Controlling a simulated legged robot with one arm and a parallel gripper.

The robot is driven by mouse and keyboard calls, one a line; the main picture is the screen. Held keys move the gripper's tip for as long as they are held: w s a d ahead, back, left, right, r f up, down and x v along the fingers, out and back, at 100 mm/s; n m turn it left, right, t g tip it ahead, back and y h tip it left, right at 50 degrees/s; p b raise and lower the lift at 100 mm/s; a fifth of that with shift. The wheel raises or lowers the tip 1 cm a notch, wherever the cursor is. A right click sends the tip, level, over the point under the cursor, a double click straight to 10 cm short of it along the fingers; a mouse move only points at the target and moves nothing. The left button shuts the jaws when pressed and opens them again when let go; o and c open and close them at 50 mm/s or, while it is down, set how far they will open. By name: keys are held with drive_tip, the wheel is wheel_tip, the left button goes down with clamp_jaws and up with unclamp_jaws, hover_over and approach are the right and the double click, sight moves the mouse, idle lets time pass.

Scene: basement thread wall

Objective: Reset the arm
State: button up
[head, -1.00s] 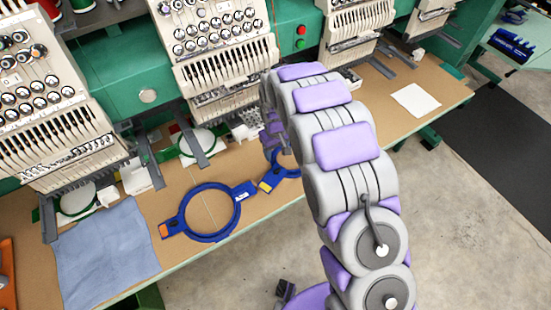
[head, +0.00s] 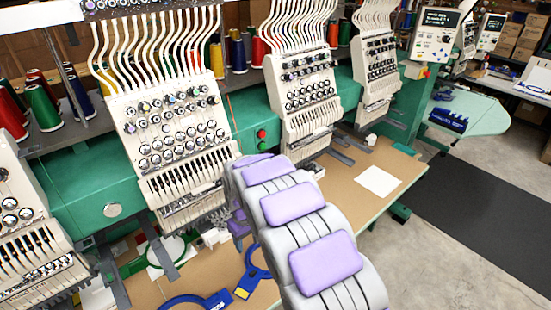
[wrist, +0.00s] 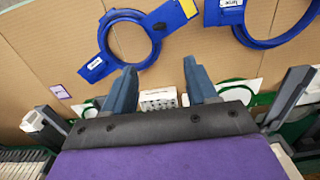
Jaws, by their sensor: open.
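My arm reaches forward over the brown worktable, grey with purple pads, in the head view. My gripper (wrist: 160,92) shows in the wrist view with its two blue-grey fingers apart and nothing between them. Two blue embroidery hoops lie flat on the table beyond the fingertips in the wrist view, one at the left (wrist: 112,62) and one at the upper right (wrist: 240,34). In the head view one hoop (head: 190,302) is cut by the bottom edge, and the other (head: 252,262) is partly behind my arm.
A green embroidery machine with several cream heads (head: 170,130) stands along the table's back. A small white box (wrist: 158,98) is near the fingers. A white sheet (head: 378,181) lies on the right of the table (head: 395,160). A black floor mat (head: 480,190) lies beyond.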

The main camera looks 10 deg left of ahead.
drive_tip(key=s+d+r+m+b, duration=0.1)
drive_tip(key=s+d+r+m, duration=0.35)
drive_tip(key=d, duration=0.65)
drive_tip(key=s+d+r+m+b, duration=0.1)
drive_tip(key=s+d+r+b, duration=0.1)
drive_tip(key=s+d+r, duration=0.55)
drive_tip(key=s+d+m, duration=0.1)
drive_tip(key=s+d, duration=0.3)
drive_tip(key=s, duration=0.3)
drive_tip(key=s+d+m+g+b, duration=0.1)
drive_tip(key=s+d+m, duration=0.1)
drive_tip(key=s+d, duration=0.3)
drive_tip(key=s+d+m+b, duration=0.1)
drive_tip(key=s+d, duration=0.3)
drive_tip(key=s, duration=0.6)
drive_tip(key=shift+s+d+r+g, duration=0.15)
drive_tip(key=shift+d+r+g, duration=0.1)
drive_tip(key=shift+r+g, duration=0.15)
